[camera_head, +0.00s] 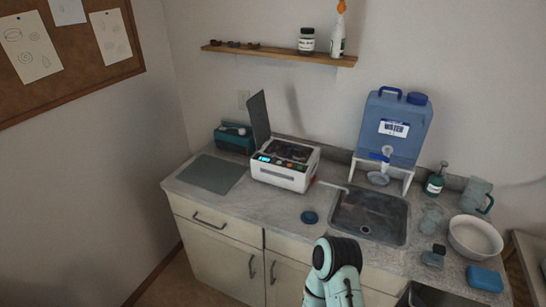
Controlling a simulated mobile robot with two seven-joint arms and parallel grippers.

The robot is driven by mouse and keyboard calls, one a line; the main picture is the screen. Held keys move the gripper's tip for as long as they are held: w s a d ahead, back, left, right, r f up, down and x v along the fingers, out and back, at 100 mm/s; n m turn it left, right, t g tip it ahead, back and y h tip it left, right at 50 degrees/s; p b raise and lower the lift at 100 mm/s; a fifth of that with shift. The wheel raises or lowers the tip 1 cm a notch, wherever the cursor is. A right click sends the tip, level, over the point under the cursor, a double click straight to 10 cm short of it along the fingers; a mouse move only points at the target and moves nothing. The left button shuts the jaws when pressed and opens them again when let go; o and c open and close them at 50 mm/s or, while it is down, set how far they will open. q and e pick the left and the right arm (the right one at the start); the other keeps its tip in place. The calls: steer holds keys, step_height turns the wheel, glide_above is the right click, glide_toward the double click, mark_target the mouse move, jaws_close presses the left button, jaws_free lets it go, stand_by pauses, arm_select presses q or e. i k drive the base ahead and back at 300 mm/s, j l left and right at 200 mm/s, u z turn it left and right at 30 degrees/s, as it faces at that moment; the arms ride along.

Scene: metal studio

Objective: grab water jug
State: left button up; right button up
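A blue water jug (408,112) with a white label reading WATER stands upright on a white stand (405,170) behind the sink. It has a handle and a dark blue cap on top, and a tap low on its front. A small grey-green pitcher (474,194) with a teal handle stands at the right of the counter. Part of my arm, pale teal with a black end, rises at the bottom middle, well in front of the jug and apart from it. Neither of my grippers can be made out.
The sink (370,215) lies in front of the jug. A white machine (285,165) with a raised lid stands left of it. A green bottle (435,180), a white bowl (474,236) and a blue sponge-like block (484,278) are at right. A wooden shelf (275,53) hangs above.

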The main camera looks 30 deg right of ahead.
mark_target(477, 190)
steer(key=z, duration=2.5)
steer(key=i+l+z, duration=0.25)
steer(key=i+l, duration=0.5)
steer(key=l, duration=0.15)
